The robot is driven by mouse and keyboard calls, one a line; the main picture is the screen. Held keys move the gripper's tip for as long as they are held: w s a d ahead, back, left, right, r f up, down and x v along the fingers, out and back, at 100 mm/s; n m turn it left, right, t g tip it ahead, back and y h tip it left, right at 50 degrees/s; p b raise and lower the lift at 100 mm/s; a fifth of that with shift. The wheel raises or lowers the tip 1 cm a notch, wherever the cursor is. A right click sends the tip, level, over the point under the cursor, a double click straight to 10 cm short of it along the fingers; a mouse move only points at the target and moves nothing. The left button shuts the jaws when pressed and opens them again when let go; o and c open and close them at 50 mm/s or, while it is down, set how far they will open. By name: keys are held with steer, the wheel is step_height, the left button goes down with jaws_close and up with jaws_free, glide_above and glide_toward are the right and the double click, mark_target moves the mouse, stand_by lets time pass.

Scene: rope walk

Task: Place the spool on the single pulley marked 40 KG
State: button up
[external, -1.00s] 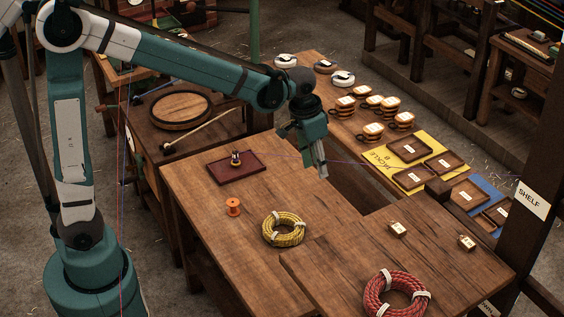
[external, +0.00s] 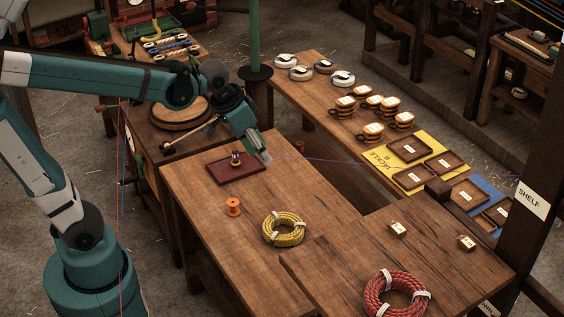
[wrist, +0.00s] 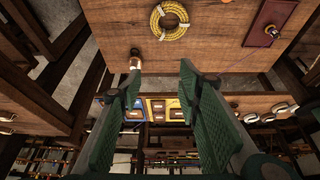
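An orange spool (external: 233,206) stands on the near wooden table, left of a yellow rope coil (external: 283,229). Several wooden pulley blocks with pale labels (external: 372,131) sit on the long bench at the back; their labels are too small to read, so I cannot tell which is marked 40 KG. My gripper (external: 262,158) is in the air near the right end of a dark red tray, apart from the spool. In the wrist view its two green fingers (wrist: 160,85) are spread with nothing between them.
The dark red tray (external: 222,171) holds a small dark and brass object. A red rope coil (external: 397,294) and two small labelled blocks (external: 397,229) lie at the front right. Small wooden trays sit on a yellow mat (external: 382,157). A green post (external: 254,45) stands behind my gripper.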

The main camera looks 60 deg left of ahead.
steer(key=s+a+f+t, duration=0.1)
steer(key=s+a, duration=0.1)
steer(key=s, duration=0.5)
steer(key=s+a+f+t, duration=0.1)
steer(key=s, duration=0.5)
steer(key=shift+s+a+n, duration=0.3)
steer(key=shift+s+a, duration=0.1)
stand_by(0.8)
